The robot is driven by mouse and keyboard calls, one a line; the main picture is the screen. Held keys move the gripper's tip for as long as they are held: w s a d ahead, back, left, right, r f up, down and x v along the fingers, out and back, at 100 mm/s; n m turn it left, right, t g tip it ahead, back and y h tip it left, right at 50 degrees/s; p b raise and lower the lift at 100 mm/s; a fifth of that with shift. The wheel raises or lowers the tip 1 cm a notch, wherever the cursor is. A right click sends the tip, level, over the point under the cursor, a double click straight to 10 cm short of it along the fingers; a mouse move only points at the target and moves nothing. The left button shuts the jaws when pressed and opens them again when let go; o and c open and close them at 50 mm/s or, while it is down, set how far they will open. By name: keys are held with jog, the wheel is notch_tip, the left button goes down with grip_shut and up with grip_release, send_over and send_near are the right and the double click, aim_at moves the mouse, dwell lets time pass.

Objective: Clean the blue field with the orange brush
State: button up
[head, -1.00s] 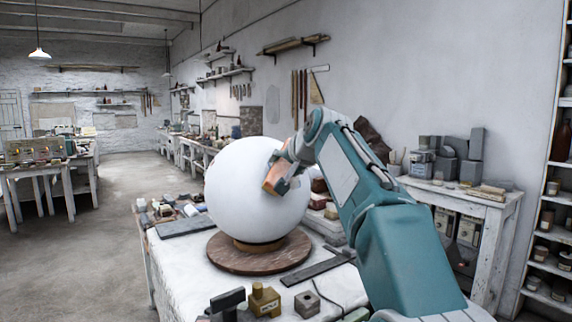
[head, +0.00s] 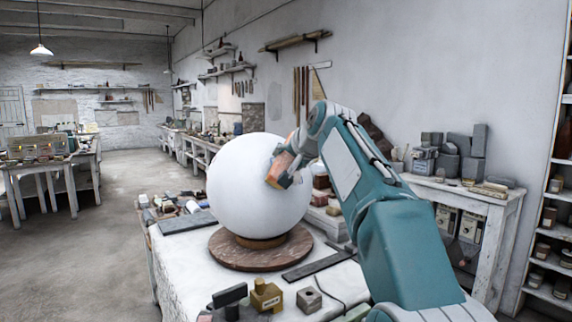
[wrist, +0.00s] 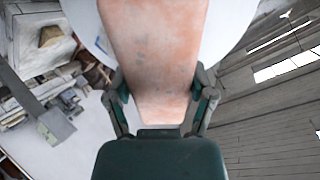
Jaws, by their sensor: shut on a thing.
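A large white sphere (head: 250,190) rests on a round brown base (head: 258,250) on the white table. My gripper (head: 292,172) is at the sphere's upper right side, shut on the orange brush (head: 280,170). The brush lies at or against the sphere's surface; I cannot tell whether it touches. In the wrist view the orange brush (wrist: 155,50) sits between both fingers of my gripper (wrist: 160,95), with the white sphere (wrist: 225,30) behind it.
Several small items (head: 175,207) crowd the left side. A side bench (head: 480,205) with grey blocks stands at the right.

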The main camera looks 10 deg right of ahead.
jog(key=shift+w+d+r, duration=0.55)
jog(key=shift+w+r, duration=0.1)
jog(key=shift+w, duration=0.05)
jog(key=shift+s+a+f, duration=1.15)
jog(key=shift+s+f, duration=0.2)
jog(key=shift+f, duration=0.05)
jog(key=shift+w+d+r, duration=1.15)
jog(key=shift+w+r, duration=0.15)
jog(key=shift+r, duration=0.1)
jog(key=shift+s+a+f, duration=0.15)
jog(key=shift+s+a, duration=0.05)
jog(key=shift+s, duration=0.45)
jog(key=shift+s+a+f, duration=0.15)
jog(key=shift+s+a, duration=0.05)
jog(key=shift+s, duration=0.4)
